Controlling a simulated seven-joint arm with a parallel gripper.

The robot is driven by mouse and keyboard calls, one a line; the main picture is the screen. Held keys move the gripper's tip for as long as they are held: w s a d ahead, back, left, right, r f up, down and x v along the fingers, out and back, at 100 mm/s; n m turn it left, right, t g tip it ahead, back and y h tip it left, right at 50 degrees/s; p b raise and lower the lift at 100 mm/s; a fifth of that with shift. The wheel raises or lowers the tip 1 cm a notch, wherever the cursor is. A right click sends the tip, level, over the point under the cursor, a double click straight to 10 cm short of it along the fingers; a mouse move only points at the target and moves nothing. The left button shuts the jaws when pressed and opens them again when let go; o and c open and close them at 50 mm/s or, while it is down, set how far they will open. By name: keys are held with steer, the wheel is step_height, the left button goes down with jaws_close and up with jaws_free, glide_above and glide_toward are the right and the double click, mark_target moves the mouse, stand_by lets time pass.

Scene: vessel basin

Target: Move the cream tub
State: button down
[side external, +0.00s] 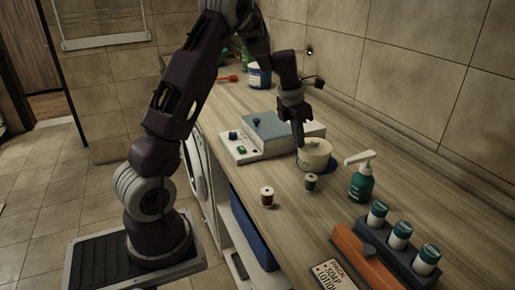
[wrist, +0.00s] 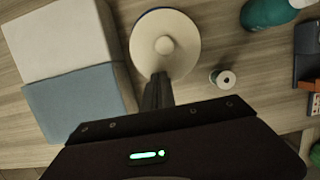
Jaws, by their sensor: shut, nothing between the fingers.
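The cream tub (side external: 317,153) is round, with a knobbed lid, and stands upright on a blue round base (side external: 329,168) on the wooden counter. In the wrist view the tub (wrist: 182,48) is seen from above, with a thin blue edge behind it. My gripper (side external: 300,144) points down at the tub's left side, its fingers shut and empty. In the wrist view the closed fingertips (wrist: 158,78) overlap the tub's near rim. I cannot tell whether they touch it.
A white and blue box-like unit (side external: 270,135) with knobs stands close on the left. Two small spools (side external: 267,196) and a teal pump bottle (side external: 362,182) stand nearby. A rack (side external: 372,232) of teal bottles is at the front right. The tiled wall is behind.

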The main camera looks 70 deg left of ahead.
steer(key=shift+s, duration=0.4)
steer(key=s+r, duration=0.6)
steer(key=r, duration=0.4)
steer(key=s+d+r+m, duration=0.2)
steer(key=d+r+m, duration=0.1)
steer(key=d+m, duration=0.3)
steer(key=s+d+r+m+t+h, duration=0.1)
steer(key=s+d+r+m, duration=0.2)
steer(key=s+d+m, duration=0.7)
steer(key=s+d+f+m+t+y, duration=0.1)
steer(key=s+d+m, duration=0.6)
steer(key=m, duration=1.3)
steer(key=shift+s+f+t, duration=0.4)
steer(key=shift+s+f, duration=0.2)
steer(key=shift+s, duration=0.55)
steer(key=shift+d, duration=0.1)
